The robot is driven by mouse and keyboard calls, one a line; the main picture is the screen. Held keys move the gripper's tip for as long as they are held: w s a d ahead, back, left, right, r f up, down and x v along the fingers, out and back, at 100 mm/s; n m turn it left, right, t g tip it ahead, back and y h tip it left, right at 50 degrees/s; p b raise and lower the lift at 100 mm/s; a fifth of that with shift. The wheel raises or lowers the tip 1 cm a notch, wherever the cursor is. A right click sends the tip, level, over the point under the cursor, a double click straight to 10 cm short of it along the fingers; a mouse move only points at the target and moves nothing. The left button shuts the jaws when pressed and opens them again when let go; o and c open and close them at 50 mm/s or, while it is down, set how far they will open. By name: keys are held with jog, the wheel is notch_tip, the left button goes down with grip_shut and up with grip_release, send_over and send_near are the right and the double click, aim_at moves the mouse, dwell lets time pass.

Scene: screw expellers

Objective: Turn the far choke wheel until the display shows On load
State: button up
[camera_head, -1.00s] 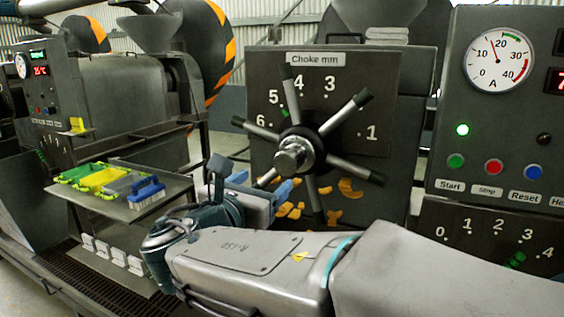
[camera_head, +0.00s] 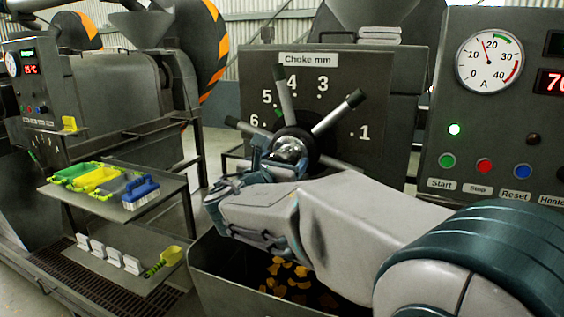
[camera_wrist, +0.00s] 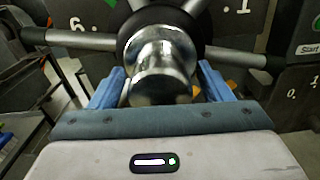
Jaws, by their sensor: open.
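The choke wheel is a dark hub with several metal spokes (camera_head: 330,112) tipped in black and a shiny rounded nose (camera_head: 290,148). My gripper (camera_head: 268,158) is at the nose, partly hidden by my arm. In the wrist view its blue fingers lie open on either side of the nose (camera_wrist: 160,65); I cannot tell if they touch it. A red display (camera_head: 553,82) at the right edge is cut off and shows 70.
An ammeter (camera_head: 489,60) and Start, Stop and Reset buttons sit on the right panel. A bin (camera_head: 215,275) with orange flakes is below my arm. At left, a shelf (camera_head: 75,200) holds coloured trays and a blue brush (camera_head: 140,193); another machine (camera_head: 110,85) stands behind.

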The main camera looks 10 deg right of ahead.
jog(key=c, duration=1.4)
jog(key=shift+f+b, duration=0.1)
jog(key=shift+b, duration=0.2)
jog(key=shift+m, duration=0.3)
jog(key=m+b, duration=0.2)
jog(key=b, duration=0.2)
jog(key=shift+f, duration=0.2)
jog(key=m+b, duration=0.3)
jog(key=b, duration=0.1)
jog(key=shift+r, duration=0.2)
jog(key=shift+r+m, duration=0.1)
jog(key=shift+m, duration=0.2)
jog(key=o, duration=1.4)
